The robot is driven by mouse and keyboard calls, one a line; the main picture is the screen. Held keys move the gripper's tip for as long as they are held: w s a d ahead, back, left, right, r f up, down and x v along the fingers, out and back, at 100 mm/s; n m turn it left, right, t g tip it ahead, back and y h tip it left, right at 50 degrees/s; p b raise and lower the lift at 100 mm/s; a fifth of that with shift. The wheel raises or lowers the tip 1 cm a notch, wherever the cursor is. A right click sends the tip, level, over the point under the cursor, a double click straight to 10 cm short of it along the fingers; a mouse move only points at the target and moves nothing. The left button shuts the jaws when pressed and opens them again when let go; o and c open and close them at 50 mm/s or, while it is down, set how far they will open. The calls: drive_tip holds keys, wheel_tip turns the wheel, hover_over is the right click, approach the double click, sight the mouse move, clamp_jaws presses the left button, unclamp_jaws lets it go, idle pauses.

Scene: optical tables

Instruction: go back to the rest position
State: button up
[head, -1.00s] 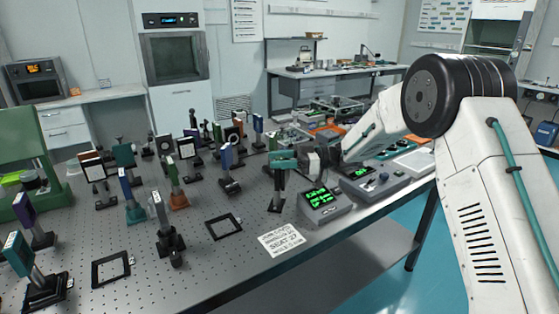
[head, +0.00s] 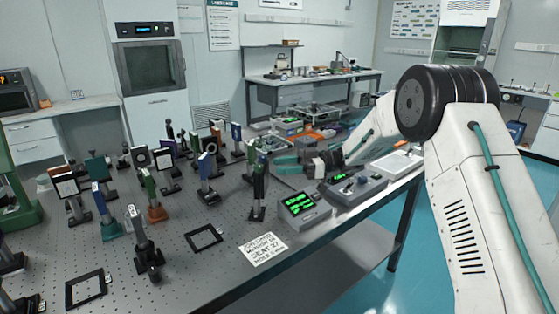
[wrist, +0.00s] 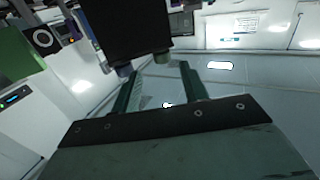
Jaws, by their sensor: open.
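My gripper (head: 285,165) is at the far end of my white arm, above the optical table (head: 200,262). Its teal fingers point left, just right of a dark post-mounted optic (head: 258,186). In the wrist view the two fingers (wrist: 160,78) stand apart with nothing visible clamped between them. A large dark block (wrist: 125,30) shows just beyond the fingertips there; I cannot tell which mount it is.
Several post-mounted optics (head: 149,205) crowd the table's left and middle. Green-lit instruments (head: 304,208) stand below and right of my gripper, by a written card (head: 263,249). Empty black frames (head: 204,238) lie flat in front. Blue floor lies right of the table.

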drive_tip(key=w+d+f+m+t+h, duration=0.5)
drive_tip(key=w+f+m+t+h, duration=0.15)
drive_tip(key=w+t, duration=0.4)
drive_tip(key=s+d+r+m+t+h, duration=0.1)
drive_tip(key=d+r+m+t+h, duration=0.2)
drive_tip(key=d+h, duration=0.45)
drive_tip(key=s+d+r+m+g+h, duration=0.3)
drive_tip(key=s+d+m+h, duration=0.3)
drive_tip(key=s+d, duration=0.6)
drive_tip(key=s+a+r+m+g, duration=0.1)
drive_tip(key=s+r+g, duration=0.1)
drive_tip(key=s, duration=1.2)
drive_tip(key=s+a+r+m+g+y, duration=0.1)
drive_tip(key=s+r+g, duration=0.1)
drive_tip(key=s, duration=1.3)
drive_tip(key=s+a+r+m+g+y, duration=0.1)
drive_tip(key=s+a+r+m+g, duration=0.1)
drive_tip(key=s, duration=1.3)
drive_tip(key=shift+g, duration=0.45)
